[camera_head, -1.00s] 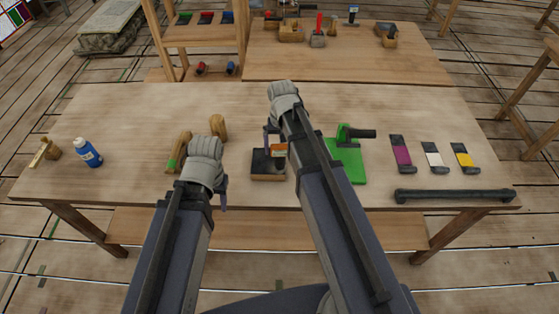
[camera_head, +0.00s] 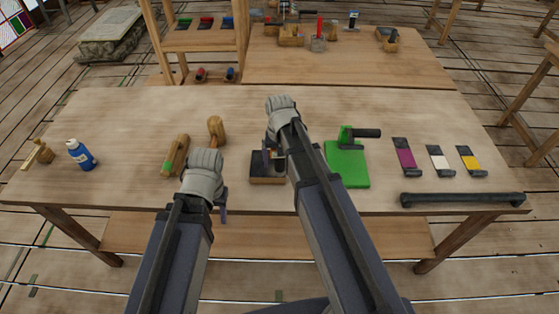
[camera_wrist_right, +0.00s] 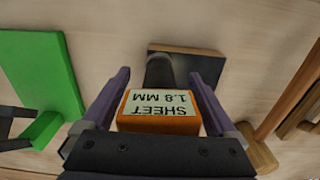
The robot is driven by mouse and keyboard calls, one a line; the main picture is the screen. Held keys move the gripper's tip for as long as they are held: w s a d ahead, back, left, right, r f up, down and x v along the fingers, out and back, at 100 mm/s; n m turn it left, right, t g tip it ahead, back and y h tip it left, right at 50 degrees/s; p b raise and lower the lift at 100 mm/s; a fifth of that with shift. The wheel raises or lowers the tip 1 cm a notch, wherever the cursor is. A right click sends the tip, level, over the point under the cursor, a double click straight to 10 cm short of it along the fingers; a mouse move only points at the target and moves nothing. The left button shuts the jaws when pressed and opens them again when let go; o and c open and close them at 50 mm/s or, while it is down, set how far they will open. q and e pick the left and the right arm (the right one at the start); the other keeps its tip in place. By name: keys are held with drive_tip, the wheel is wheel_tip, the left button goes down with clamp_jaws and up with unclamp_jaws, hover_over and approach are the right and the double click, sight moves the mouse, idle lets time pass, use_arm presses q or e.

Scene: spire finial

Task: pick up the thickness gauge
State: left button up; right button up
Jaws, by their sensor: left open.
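The thickness gauge (camera_wrist_right: 160,111) is an orange box with a pale display reading "SHEET 1.8 MM". In the right wrist view it sits between the two purple fingers of my right gripper (camera_wrist_right: 160,100), one close on each side; I cannot tell whether they press on it. A dark part of the gauge extends beyond it, over a dark-topped wooden block (camera_wrist_right: 205,60). In the head view my right gripper (camera_head: 273,150) is over that block, and my arm hides much of the gauge. My left gripper (camera_head: 222,203) is open and empty at the table's front, its fingers partly hidden.
A green plate with a dark-handled clamp (camera_head: 347,165) lies right of my right gripper. Wooden-handled tools (camera_head: 175,155) lie near my left gripper. A blue bottle (camera_head: 81,155) stands at left. Colour samples (camera_head: 437,158) and a dark bar (camera_head: 462,199) are at right.

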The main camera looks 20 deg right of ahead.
clamp_jaws()
idle(0.6)
drive_tip(key=shift+r, duration=0.15)
